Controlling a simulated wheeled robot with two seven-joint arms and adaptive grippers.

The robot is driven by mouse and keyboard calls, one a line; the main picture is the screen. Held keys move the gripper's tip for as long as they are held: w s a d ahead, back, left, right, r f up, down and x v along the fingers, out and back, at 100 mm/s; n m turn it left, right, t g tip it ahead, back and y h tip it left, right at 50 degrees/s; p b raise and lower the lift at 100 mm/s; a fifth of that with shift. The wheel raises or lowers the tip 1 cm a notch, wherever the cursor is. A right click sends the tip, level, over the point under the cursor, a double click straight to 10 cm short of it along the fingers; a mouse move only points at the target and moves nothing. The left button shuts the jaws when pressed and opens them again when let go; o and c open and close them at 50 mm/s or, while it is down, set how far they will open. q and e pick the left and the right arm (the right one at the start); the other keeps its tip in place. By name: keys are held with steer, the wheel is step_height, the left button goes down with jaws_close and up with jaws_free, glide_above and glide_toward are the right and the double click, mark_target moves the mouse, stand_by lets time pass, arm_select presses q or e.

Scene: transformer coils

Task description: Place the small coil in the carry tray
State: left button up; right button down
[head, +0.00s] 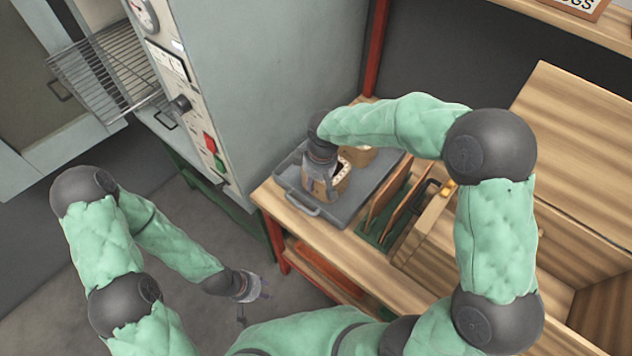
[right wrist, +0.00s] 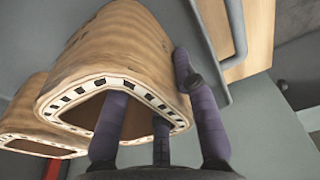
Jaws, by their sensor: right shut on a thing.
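The grey carry tray (head: 296,195) lies on the wooden bench, with a handle on its near side. My right gripper (head: 325,190) is over the tray, shut on the wall of a tan wound coil (head: 343,177). In the right wrist view this coil (right wrist: 115,45) has a dashed white rim; two fingers pass into its opening and one lies outside. I cannot tell whether it rests on the tray. A second coil (head: 358,156) is just behind it, also at the left of the right wrist view (right wrist: 30,118). My left gripper (head: 258,292) hangs empty above the floor, fingers apart.
A grey oven cabinet (head: 270,70) with dials and buttons stands close left of the tray, and a red post (head: 375,50) rises behind. Right of the tray are a green rack with upright boards (head: 385,215) and an open wooden crate (head: 590,240).

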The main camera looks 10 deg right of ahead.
steer(key=shift+r, duration=0.1)
steer(key=c, duration=1)
jaws_free()
steer(key=shift+f, duration=0.2)
steer(key=shift+o, duration=0.2)
steer(key=r+p, duration=0.1)
steer(key=r, duration=0.3)
steer(key=s+r+p, duration=0.1)
steer(key=r, duration=0.3)
steer(key=r+p, duration=0.2)
steer(key=r, duration=0.2)
steer(key=shift+s+d+r, duration=0.1)
steer(key=shift+s+d, duration=0.05)
steer(key=shift+d, duration=0.25)
